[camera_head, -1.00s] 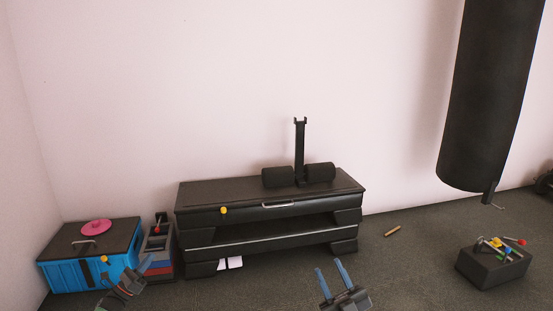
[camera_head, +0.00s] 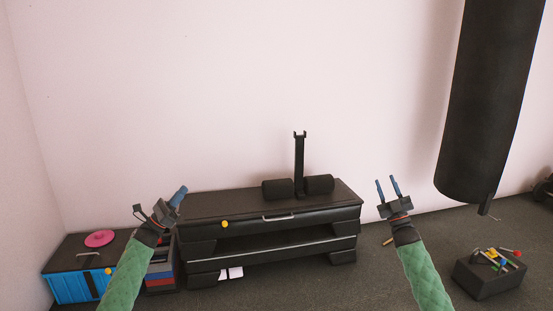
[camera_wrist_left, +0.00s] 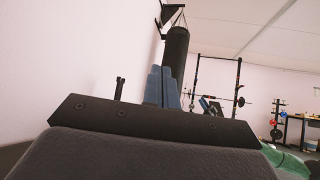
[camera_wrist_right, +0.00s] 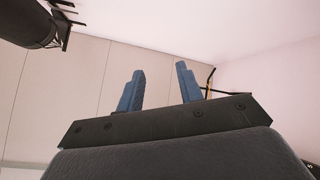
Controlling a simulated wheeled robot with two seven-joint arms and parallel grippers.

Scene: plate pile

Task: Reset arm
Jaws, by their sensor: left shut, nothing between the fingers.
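My left gripper (camera_head: 180,196) is raised in front of the left end of the black bench in the head view. Its blue fingers are together and empty; they also show close together in the left wrist view (camera_wrist_left: 162,86). My right gripper (camera_head: 387,188) is raised to the right of the bench, fingers pointing up. Its two blue fingers stand apart with nothing between them, as the right wrist view (camera_wrist_right: 160,88) also shows. Both grippers are clear of any object.
The black bench (camera_head: 315,228) stands against the wall. A blue crate (camera_head: 75,288) with a pink plate (camera_head: 99,238) on its dark lid is at the left. The upper middle is free.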

